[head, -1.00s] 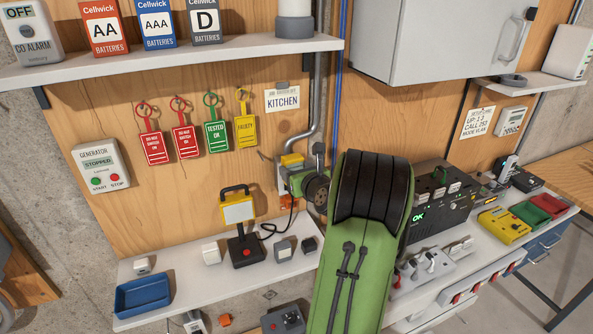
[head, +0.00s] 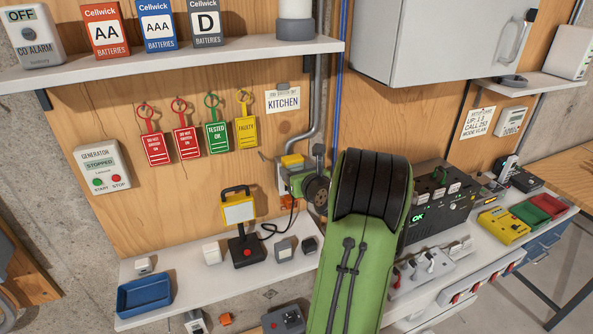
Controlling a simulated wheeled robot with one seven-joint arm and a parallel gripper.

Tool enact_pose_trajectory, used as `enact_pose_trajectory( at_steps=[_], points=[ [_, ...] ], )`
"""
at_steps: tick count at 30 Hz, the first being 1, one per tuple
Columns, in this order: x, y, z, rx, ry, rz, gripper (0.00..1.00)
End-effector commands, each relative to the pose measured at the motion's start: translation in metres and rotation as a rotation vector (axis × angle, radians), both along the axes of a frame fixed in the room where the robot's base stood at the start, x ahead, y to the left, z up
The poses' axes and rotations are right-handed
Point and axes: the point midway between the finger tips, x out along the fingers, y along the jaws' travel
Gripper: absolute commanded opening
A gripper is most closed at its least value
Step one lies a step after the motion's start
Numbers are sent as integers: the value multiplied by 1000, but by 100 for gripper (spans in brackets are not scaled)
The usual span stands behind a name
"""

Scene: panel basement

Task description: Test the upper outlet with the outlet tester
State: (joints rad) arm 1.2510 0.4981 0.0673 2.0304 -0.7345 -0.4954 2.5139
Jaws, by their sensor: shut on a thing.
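My green arm reaches up to the wooden panel at the foot of the grey conduit. My gripper (head: 290,178) is there, at the outlet box, and is shut on a small yellow block that looks like the outlet tester (head: 292,161). The upper outlet is behind the tester and gripper, so I cannot tell whether the tester's pins are in it. Any lights on the tester are not readable. Just below, an orange plug (head: 289,201) sits at the lower part of the outlet box, with a black cable running down from it.
A yellow work light (head: 238,209) stands on the lower shelf left of my arm, near small grey boxes and a blue tray (head: 144,295). Hanging tags (head: 217,137) and a KITCHEN card (head: 283,99) are up left. A black power unit (head: 441,200) stands close right.

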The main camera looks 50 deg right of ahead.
Motion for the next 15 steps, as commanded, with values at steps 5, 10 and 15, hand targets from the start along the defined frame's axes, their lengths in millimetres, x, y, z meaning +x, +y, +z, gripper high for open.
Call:
enact_pose_trajectory(
  at_steps=[5,10,15],
  points=[
    [0,0,1,-1,-1,0,22],
    [1,0,1,-1,-1,0,22],
    [2,-1,1,-1,-2,0,63]
  ],
)
